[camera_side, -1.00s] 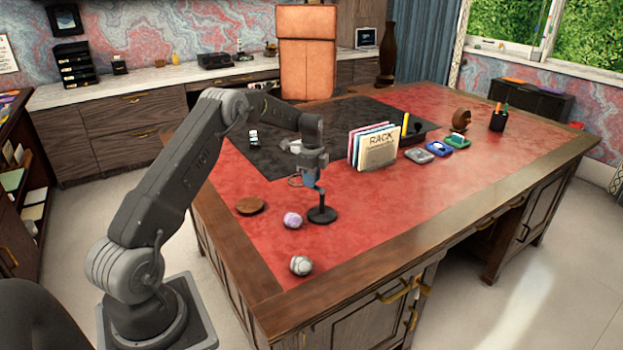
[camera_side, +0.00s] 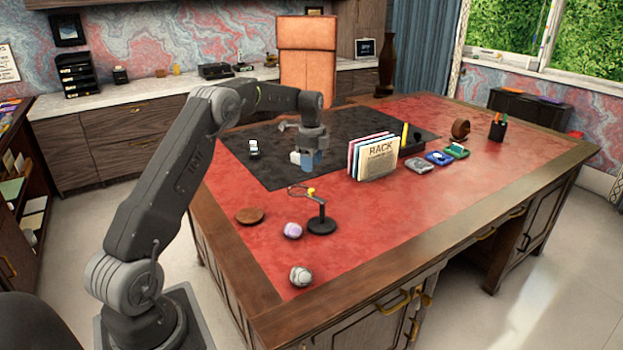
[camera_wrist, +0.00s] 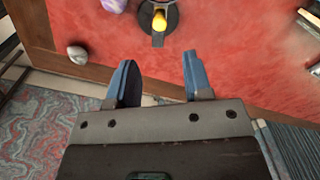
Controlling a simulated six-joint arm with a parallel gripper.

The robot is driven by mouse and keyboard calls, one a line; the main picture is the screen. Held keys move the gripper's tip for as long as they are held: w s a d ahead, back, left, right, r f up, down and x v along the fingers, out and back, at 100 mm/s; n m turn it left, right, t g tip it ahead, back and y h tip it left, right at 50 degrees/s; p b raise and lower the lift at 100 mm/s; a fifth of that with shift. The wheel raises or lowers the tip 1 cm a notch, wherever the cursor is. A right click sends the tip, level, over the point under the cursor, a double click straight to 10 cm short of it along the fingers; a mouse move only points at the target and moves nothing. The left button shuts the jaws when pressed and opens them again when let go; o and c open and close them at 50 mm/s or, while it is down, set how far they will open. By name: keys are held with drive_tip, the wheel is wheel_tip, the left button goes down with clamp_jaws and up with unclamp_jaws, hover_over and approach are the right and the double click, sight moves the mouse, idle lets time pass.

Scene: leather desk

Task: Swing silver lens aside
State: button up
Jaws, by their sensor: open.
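A black stand (camera_side: 321,224) with a round base stands upright on the red desk top. In the wrist view the yellow knob (camera_wrist: 159,20) and part of the stand show at the top edge; the lens is not clearly seen there. My gripper (camera_side: 307,172) is open and empty, above and behind the stand, apart from it. Its two blue fingers (camera_wrist: 160,72) are spread in the wrist view.
A purple-white ball (camera_side: 292,230), a grey-white ball (camera_side: 300,276) and a brown disc (camera_side: 249,215) lie near the stand. A file rack (camera_side: 373,158) stands to the right, with several small flat items beyond it. The red surface right of the stand is clear.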

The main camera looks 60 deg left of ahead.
drive_tip(key=shift+r, duration=2.25)
